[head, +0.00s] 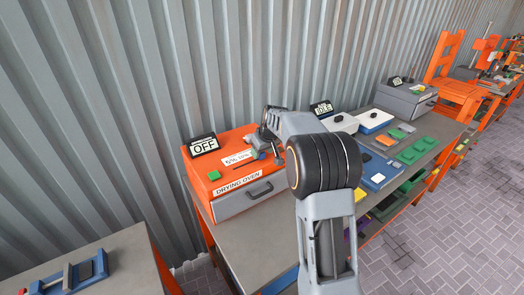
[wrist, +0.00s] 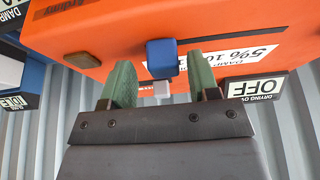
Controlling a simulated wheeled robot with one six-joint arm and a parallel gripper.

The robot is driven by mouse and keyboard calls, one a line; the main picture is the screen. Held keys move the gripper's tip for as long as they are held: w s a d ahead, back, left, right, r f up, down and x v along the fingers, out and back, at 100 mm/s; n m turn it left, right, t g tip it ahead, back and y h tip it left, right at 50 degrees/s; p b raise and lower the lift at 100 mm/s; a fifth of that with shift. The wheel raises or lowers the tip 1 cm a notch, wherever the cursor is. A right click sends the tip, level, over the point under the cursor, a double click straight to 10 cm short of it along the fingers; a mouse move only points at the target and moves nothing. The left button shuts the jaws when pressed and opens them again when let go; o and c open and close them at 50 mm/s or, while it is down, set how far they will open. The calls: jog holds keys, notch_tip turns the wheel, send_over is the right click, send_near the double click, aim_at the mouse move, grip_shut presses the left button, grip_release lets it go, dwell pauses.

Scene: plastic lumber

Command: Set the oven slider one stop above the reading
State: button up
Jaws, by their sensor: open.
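The orange drying oven (head: 205,173) stands on the near end of the bench, with a grey drawer front (head: 245,200) and a green button (head: 214,175). Its display (head: 204,146) reads OFF. A white scale label (head: 238,158) on its top begins at 5% and 10%; my arm hides the rest. My gripper (head: 262,145) is over the oven's top. In the wrist view, its green fingers (wrist: 160,72) are open on both sides of a blue knob (wrist: 162,54), apparently the slider, with gaps showing. The oven (wrist: 110,35) and scale label (wrist: 255,52) appear upside down there.
A second display (head: 321,108), only partly legible, stands behind my arm near white-topped boxes (head: 374,121). A grey box (head: 405,100) with another display stands farther along. Green and blue pieces lie on the bench. A corrugated wall runs close behind.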

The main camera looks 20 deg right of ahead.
jog(key=b+v, duration=0.1)
jog(key=v, duration=1.3)
jog(key=shift+f, duration=0.1)
